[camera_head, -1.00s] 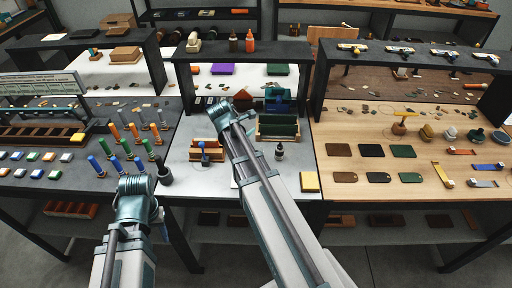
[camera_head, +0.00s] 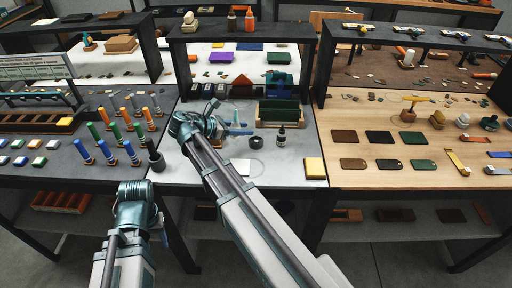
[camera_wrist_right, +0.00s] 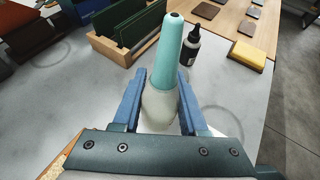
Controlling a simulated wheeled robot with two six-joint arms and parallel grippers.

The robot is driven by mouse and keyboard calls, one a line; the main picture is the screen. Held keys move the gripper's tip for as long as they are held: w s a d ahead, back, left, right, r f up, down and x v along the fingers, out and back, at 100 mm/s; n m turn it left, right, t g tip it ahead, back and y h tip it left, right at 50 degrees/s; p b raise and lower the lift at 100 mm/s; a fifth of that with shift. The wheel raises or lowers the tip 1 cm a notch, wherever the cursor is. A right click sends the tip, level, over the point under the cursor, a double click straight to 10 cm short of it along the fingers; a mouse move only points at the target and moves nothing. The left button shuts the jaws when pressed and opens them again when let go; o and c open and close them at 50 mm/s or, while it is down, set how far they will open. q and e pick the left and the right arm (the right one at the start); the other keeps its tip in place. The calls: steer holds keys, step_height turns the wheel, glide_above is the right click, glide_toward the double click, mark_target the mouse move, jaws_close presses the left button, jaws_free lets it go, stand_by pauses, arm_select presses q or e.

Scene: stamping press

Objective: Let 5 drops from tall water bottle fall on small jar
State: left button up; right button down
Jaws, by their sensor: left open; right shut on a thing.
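My right gripper (camera_wrist_right: 160,105) is shut around a bottle with a pale body and a long teal conical top (camera_wrist_right: 170,55). The bottle also shows as a teal shape at the right gripper (camera_head: 228,130) in the head view. Its top points away from the wrist; its lower end is hidden between the fingers. A small dark bottle with a white label (camera_wrist_right: 191,46) stands apart, beyond the held one; it also shows in the head view (camera_head: 281,137). I cannot pick out a small jar with certainty. My left gripper (camera_head: 163,232) is open, low before the front edge, mostly hidden.
A green-slotted wooden rack (camera_wrist_right: 128,38) stands behind the bottles. A yellow block (camera_head: 315,168) lies at the table's right front. A white flat piece (camera_head: 238,167) lies beside my right arm. Several colored pegs stand left.

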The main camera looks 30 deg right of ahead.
steer(key=shift+f+h+b, duration=0.3)
steer(key=shift+f+b, duration=0.15)
steer(key=shift+f, duration=0.15)
arm_select(q)
step_height(320, 180, up, 2)
steer(key=p, duration=0.4)
steer(key=shift+r+p, duration=0.1)
steer(key=shift+p, duration=0.25)
arm_select(e)
step_height(320, 180, up, 5)
steer(key=shift+f, duration=0.1)
